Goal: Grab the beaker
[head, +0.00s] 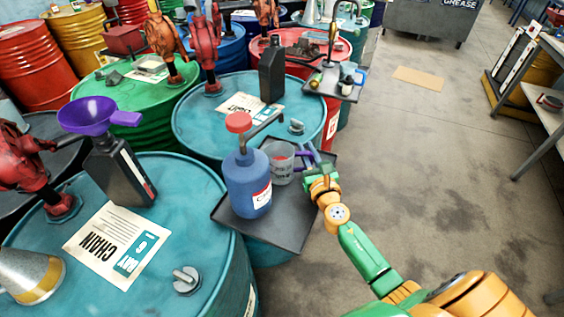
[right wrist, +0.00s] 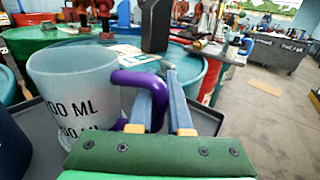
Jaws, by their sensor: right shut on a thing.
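The beaker (head: 281,163) is a grey translucent measuring cup with ML markings and a purple handle. It is upright at the dark tray (head: 282,228), just right of the blue pump bottle (head: 247,185); I cannot tell whether its base touches the tray. My right gripper (head: 311,156) is at the beaker's right side, shut on the purple handle. In the right wrist view the beaker (right wrist: 75,95) fills the left side, and the handle (right wrist: 140,80) curves to the blue fingers of the gripper (right wrist: 158,85). My left gripper is not in view.
Teal drums stand left of and behind the tray. A purple funnel (head: 88,115) sits in a dark jug (head: 120,172) at the left. A black bottle (head: 271,70) stands on the drum behind.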

